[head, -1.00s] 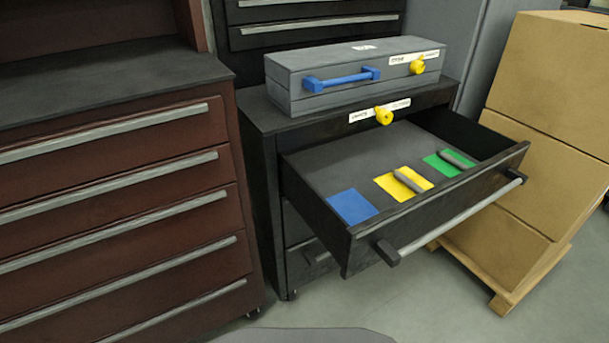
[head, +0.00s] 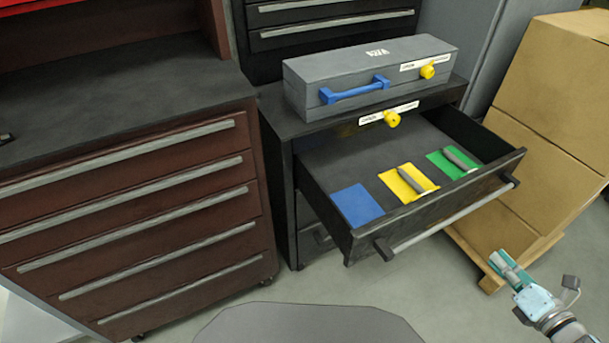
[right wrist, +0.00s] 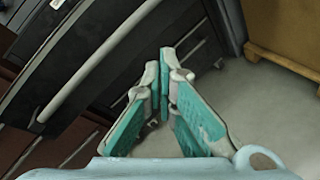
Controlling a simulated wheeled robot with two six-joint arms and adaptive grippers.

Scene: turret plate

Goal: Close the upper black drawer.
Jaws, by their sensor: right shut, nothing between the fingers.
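The upper black drawer (head: 440,222) is pulled far out of the black cabinet (head: 281,190). Inside it lie a blue, a yellow and a green square, with a small grey cylinder on the yellow and on the green one. Its grey bar handle (head: 455,217) runs along the front; a bar handle also shows in the right wrist view (right wrist: 85,67). My right gripper (head: 499,262) is at the lower right in the head view, in front of the drawer and apart from it. In the right wrist view its teal fingers (right wrist: 166,55) are shut and empty. My left gripper is out of view.
A grey case (head: 365,75) with a blue handle and a yellow knob sits on the cabinet. A dark red cabinet (head: 130,190) stands left. Cardboard boxes (head: 550,90) on a wooden pallet (head: 487,283) stand right. Open floor lies in front of the drawer.

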